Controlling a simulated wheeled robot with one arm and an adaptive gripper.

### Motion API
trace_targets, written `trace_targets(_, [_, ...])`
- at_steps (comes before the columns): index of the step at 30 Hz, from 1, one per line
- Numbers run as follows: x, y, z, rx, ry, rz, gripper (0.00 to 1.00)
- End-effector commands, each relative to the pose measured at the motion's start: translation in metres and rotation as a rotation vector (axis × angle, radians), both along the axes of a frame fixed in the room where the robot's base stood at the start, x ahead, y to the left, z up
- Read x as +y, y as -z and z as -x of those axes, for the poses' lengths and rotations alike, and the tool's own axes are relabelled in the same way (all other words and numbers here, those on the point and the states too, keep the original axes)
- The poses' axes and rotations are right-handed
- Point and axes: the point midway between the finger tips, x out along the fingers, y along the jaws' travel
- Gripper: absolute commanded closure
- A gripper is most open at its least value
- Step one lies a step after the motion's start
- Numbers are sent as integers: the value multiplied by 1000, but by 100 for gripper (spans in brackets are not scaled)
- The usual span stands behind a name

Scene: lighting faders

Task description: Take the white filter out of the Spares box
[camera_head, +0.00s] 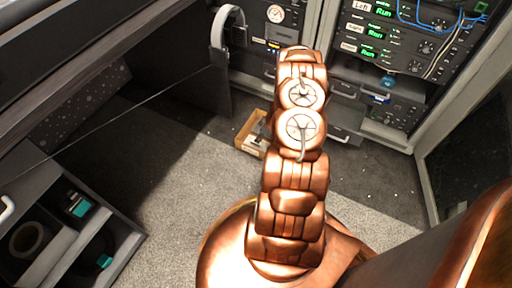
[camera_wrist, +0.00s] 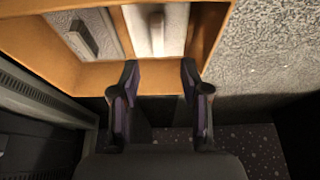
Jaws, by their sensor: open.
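The Spares box, an open wooden box (camera_wrist: 90,76), fills the upper part of the wrist view. Inside it lie a white filter (camera_wrist: 176,25) with a pale raised grip, and to its left a grey piece (camera_wrist: 82,38) with a dark bar on it. My gripper (camera_wrist: 160,76) is open and empty. Its two fingertips overlap the near wall of the box in the picture, just below the white filter and apart from it. In the head view the box (camera_head: 243,136) stands on the floor, partly hidden by my arm, which also hides my gripper.
Rack cabinets (camera_head: 376,95) with lit panels and cables stand behind the box. A headset (camera_head: 225,28) hangs on a dark panel at top centre. An open drawer (camera_head: 125,250) at lower left holds a tape roll and teal items. Grey carpet (camera_head: 175,170) lies free left of my arm.

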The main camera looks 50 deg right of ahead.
Motion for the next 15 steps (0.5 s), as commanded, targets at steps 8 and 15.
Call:
trace_targets(8, [1, 21, -7, 0, 1, 2, 54])
trace_targets(15, [2, 48, -14, -1, -1, 5, 54])
